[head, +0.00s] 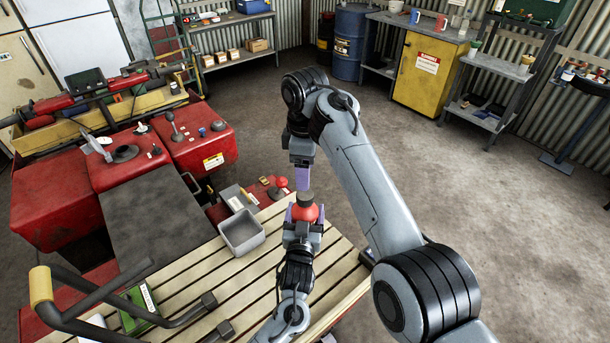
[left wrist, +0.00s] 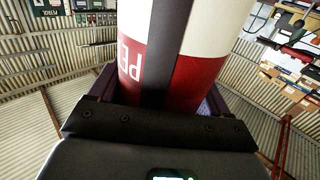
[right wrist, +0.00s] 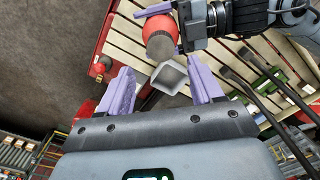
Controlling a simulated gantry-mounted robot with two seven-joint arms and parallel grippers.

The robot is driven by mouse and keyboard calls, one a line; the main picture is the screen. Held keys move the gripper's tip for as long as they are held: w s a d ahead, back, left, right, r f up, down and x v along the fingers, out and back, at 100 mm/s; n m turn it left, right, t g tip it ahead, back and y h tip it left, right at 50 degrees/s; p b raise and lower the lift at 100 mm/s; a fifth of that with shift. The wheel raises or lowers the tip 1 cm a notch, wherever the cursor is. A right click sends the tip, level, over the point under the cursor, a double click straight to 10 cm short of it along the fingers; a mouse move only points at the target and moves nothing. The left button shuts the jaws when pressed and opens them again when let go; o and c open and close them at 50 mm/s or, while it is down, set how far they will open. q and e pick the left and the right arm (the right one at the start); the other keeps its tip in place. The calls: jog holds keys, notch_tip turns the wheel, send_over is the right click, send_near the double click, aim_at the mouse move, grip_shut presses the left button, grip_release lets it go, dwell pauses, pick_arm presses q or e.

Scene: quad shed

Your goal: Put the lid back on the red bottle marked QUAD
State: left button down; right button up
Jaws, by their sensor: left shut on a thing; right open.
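A red bottle (head: 305,212) with a dark grey-brown top is above the slatted bench's right edge in the head view. My left gripper (head: 302,228) is shut around it. My right gripper (head: 303,184) is open and empty above the bottle's top. In the right wrist view the red bottle (right wrist: 154,27) shows beyond the open fingers (right wrist: 160,90). I cannot tell whether the dark top is the lid or bare neck.
A grey open bin (head: 242,234) stands on the slatted bench (head: 205,275), left of the bottle. A red knob (head: 281,182) sits just behind. Black handlebars (head: 125,290) cross the bench's left front. Red machinery (head: 125,165) is at left; the concrete floor at right is clear.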

aim_at(305, 194)
jog(key=shift+r, duration=0.2)
jog(key=shift+f, duration=4)
jog(key=shift+c, duration=0.2)
jog(key=c, duration=1)
jog(key=m, duration=0.3)
jog(key=shift+c, duration=0.3)
